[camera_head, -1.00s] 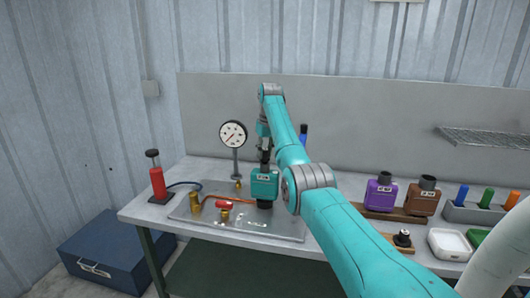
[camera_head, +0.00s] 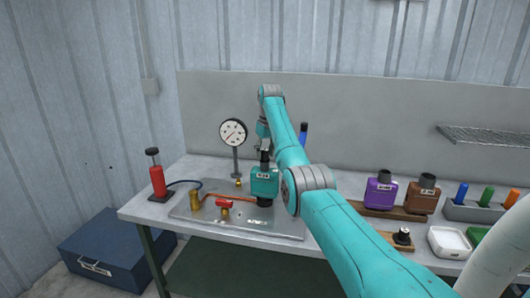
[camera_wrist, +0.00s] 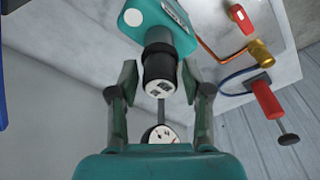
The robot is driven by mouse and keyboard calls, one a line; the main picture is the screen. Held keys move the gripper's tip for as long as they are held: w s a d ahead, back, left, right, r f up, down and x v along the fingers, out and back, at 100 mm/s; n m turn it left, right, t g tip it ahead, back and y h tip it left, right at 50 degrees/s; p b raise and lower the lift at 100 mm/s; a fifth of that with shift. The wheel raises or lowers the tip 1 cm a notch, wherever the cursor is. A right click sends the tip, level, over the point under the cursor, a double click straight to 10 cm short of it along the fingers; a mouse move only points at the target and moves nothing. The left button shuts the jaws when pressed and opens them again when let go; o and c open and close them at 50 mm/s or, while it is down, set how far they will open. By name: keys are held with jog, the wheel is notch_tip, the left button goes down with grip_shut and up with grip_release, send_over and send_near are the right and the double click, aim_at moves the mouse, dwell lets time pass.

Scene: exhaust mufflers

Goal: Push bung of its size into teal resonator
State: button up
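The teal resonator (camera_head: 264,184) stands upright at the right of the metal plate on the bench, with a dark neck at its top. In the wrist view the teal body (camera_wrist: 150,18) is at the top, and its black neck (camera_wrist: 159,68) points toward my gripper. My gripper (camera_wrist: 158,78) is open, with one finger on each side of the neck and a gap showing on both sides. In the head view my gripper (camera_head: 263,142) is just above the resonator, partly hidden by my arm.
A dial gauge (camera_head: 233,133) stands behind the plate, and a red pump (camera_head: 157,178) is at the left. Purple (camera_head: 379,194) and brown (camera_head: 421,197) resonators stand at right, beside a rack (camera_head: 474,213) of coloured pegs and a white dish (camera_head: 449,242).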

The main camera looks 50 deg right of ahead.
dwell(0.3)
jog(key=r, duration=0.4)
jog(key=s+r, duration=0.1)
jog(key=r, duration=0.6)
jog(key=shift+s+a+r, duration=0.35)
jog(key=shift+r, duration=0.05)
